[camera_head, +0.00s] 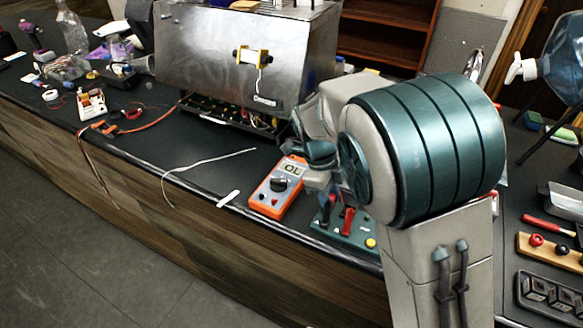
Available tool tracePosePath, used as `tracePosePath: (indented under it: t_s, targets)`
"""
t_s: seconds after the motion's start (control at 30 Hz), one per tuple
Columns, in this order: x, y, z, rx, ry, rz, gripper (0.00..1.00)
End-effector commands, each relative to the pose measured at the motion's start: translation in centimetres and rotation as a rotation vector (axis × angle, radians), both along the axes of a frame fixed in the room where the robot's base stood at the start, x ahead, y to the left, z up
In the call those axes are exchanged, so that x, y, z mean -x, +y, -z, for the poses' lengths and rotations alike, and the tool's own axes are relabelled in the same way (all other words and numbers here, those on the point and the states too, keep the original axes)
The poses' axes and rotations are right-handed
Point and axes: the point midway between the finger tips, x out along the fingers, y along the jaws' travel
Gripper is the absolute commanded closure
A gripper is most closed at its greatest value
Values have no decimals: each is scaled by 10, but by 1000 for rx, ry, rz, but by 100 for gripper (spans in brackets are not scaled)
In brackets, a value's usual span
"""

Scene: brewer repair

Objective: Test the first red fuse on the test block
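A dark green test block (358,236) stands near the counter's front edge, partly behind my arm. It has a yellow button, and two red upright pieces stand on its left part. I cannot tell whether either red piece is a fuse or a probe. An orange multimeter (277,188) lies to the left of the block, and its display reads "OL". My arm covers much of the area above and behind the block. My gripper's fingertips are not clearly visible behind the arm, so I cannot tell what they hold.
A metal brewer (225,60) with an open lower bay stands behind. A thin pale wire (200,162) and white strip (228,198) lie on the counter. Clutter fills the far left.

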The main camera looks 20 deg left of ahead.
Motion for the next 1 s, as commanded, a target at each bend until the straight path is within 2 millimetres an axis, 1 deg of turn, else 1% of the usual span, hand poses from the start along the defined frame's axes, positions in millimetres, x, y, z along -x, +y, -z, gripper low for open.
tracePosePath:
  t_s: [0.8, 1.0]
  targets:
    - [0, 0, -48, 0, -1, 0, 86]
    - [0, 0, -50, 0, 0, 0, 86]
